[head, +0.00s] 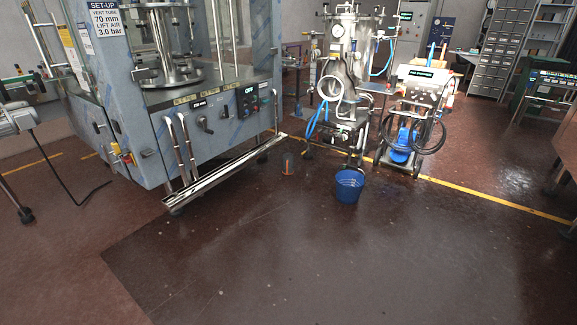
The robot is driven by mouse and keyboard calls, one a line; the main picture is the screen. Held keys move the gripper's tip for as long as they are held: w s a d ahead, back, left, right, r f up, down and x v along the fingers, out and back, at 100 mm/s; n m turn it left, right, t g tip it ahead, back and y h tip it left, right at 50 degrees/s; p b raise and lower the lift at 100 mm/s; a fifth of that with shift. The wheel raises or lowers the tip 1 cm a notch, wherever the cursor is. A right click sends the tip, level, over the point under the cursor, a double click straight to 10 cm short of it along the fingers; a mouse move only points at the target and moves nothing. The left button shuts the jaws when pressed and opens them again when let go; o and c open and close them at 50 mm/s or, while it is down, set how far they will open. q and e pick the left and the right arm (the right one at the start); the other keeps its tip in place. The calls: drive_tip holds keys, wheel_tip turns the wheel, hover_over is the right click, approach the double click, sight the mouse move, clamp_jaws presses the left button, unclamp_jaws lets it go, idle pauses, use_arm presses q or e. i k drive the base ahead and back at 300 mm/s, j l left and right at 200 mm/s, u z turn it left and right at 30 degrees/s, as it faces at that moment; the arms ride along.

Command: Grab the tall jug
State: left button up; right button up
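No object that I can clearly make out as a tall jug shows in the head view. A small dark upright object with an orange patch (287,164) stands on the floor in front of the big machine; it is too small to tell whether it is a jug. A blue bucket (349,187) stands on the floor to its right. Neither of my grippers is in view.
A large steel filling machine (215,100) with a low drip tray (222,177) stands at the left. A steel vessel on a stand (345,75) and a wheeled unit with hoses (415,110) stand behind the bucket. Open floor (330,260) lies in front.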

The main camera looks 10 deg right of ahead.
sight(287, 157)
drive_tip(key=i, duration=1.85)
